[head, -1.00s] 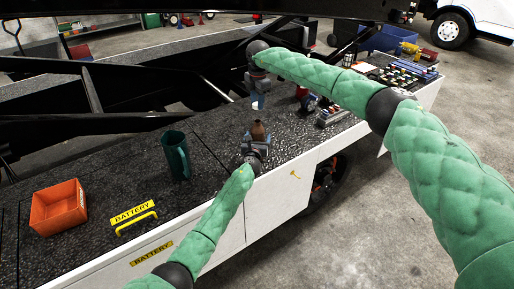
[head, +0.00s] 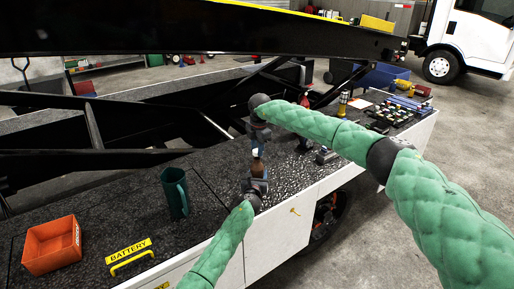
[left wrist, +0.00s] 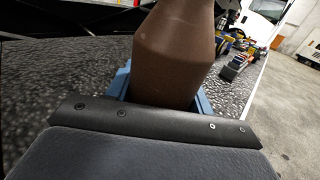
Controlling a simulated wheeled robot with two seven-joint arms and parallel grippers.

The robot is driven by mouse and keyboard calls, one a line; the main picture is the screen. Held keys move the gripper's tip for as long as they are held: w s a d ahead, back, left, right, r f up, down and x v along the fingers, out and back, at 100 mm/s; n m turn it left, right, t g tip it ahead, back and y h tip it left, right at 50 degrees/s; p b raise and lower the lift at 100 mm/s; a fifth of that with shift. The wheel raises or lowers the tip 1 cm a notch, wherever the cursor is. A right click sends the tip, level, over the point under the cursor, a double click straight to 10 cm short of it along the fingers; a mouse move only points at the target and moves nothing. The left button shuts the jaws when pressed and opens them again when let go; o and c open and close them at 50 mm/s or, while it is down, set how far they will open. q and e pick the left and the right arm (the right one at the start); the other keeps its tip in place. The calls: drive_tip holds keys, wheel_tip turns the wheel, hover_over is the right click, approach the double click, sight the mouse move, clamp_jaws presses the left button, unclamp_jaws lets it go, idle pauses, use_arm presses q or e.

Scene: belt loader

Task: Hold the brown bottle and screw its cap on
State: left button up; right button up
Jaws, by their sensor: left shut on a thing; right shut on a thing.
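The brown bottle (head: 257,169) stands upright above the dark worktop, and in the left wrist view its body (left wrist: 175,50) fills the top middle, with its mouth out of frame. My left gripper (head: 257,183) is shut on the bottle from the near side. Its blue fingers (left wrist: 162,92) lie on both sides of the bottle. My right gripper (head: 258,148) points down right over the bottle's neck and is shut on a small pale cap (head: 255,153), mostly hidden by the fingers. I cannot tell whether the cap touches the neck.
Small parts and a tray of colourful items (head: 396,112) lie to the right. Black loader beams (head: 180,30) cross behind.

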sight(257, 159)
drive_tip(key=shift+f, duration=0.35)
idle(0.3)
drive_tip(key=shift+f, duration=0.75)
drive_tip(key=shift+f, duration=0.55)
idle(0.3)
